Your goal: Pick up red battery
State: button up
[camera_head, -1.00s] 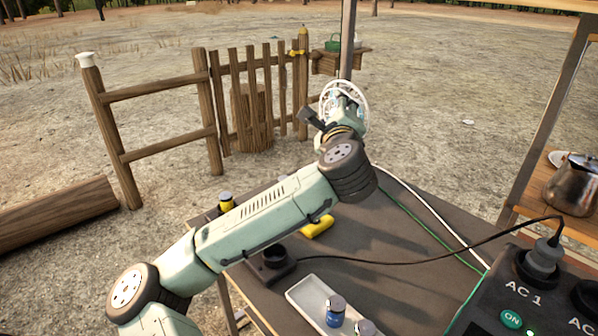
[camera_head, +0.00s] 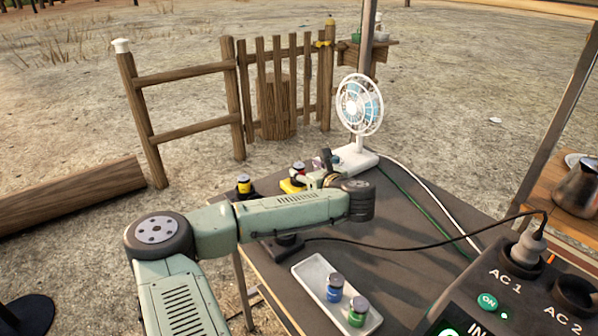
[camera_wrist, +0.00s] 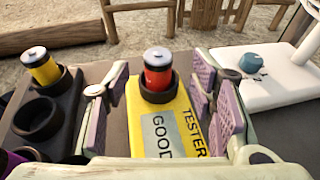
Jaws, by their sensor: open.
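The red battery (camera_wrist: 158,65), with a silver top, stands upright in a dark round socket on the yellow tester (camera_wrist: 135,118) in the wrist view. The tester's grey panel reads "GOOD". In the head view the red battery (camera_head: 298,169) shows small beside my gripper (camera_head: 316,172), above the partly hidden yellow tester (camera_head: 290,186). In the wrist view my gripper (camera_wrist: 158,88) is open, its purple-padded fingers to the left and right of the battery with gaps on both sides. It holds nothing.
A yellow battery (camera_wrist: 41,67) stands in a black holder (camera_wrist: 42,118) left of the tester. A white fan (camera_head: 358,108) stands behind my gripper. A white tray (camera_head: 309,270) with blue and green batteries lies nearer, past a black cable (camera_head: 385,242).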

aim_at(301, 167)
jog(key=shift+p+x, duration=0.45)
jog(key=shift+x, duration=1.5)
jog(key=shift+a, duration=0.1)
jog(key=shift+c, duration=0.4)
grip_shut()
